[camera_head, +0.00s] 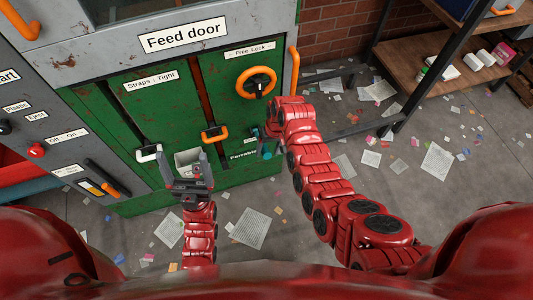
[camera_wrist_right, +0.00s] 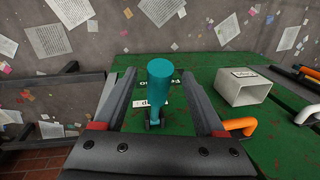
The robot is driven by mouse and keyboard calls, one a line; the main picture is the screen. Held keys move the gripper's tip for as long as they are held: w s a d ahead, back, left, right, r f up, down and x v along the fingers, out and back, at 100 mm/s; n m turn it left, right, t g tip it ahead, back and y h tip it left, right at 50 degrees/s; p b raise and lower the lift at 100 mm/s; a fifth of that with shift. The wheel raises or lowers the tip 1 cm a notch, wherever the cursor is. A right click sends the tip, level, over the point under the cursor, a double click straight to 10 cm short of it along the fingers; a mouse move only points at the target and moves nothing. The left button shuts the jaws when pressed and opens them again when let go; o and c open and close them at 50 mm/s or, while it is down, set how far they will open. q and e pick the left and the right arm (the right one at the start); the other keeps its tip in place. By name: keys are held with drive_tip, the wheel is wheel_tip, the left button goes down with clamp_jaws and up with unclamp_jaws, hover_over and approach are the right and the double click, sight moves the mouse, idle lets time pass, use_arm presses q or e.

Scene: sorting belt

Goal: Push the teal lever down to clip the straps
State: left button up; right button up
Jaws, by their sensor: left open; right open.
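The teal lever (camera_wrist_right: 160,80) stands out from the green panel in the right wrist view, with its rounded end towards the camera. In the head view only a small teal part (camera_head: 267,151) shows beside my right gripper. My right gripper (camera_wrist_right: 158,88) is open, with one finger on each side of the lever; I cannot tell whether either touches it. In the head view the right arm's end largely hides this gripper. My left gripper (camera_head: 188,168) is open and empty, fingers up, in front of the green door (camera_head: 150,110) marked "Straps - Tight".
An orange wheel (camera_head: 257,82) and an orange-handled latch (camera_head: 214,133) sit on the green doors. A white handle (camera_head: 148,153) is left of my left gripper. A pale open box (camera_wrist_right: 243,88) juts out right of the lever. Papers litter the floor; a shelf (camera_head: 440,70) stands right.

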drive_tip(key=shift+a+f, duration=0.15)
drive_tip(key=shift+f, duration=0.6)
drive_tip(key=shift+a+f, duration=0.1)
drive_tip(key=shift+f, duration=0.65)
clamp_jaws()
idle(0.4)
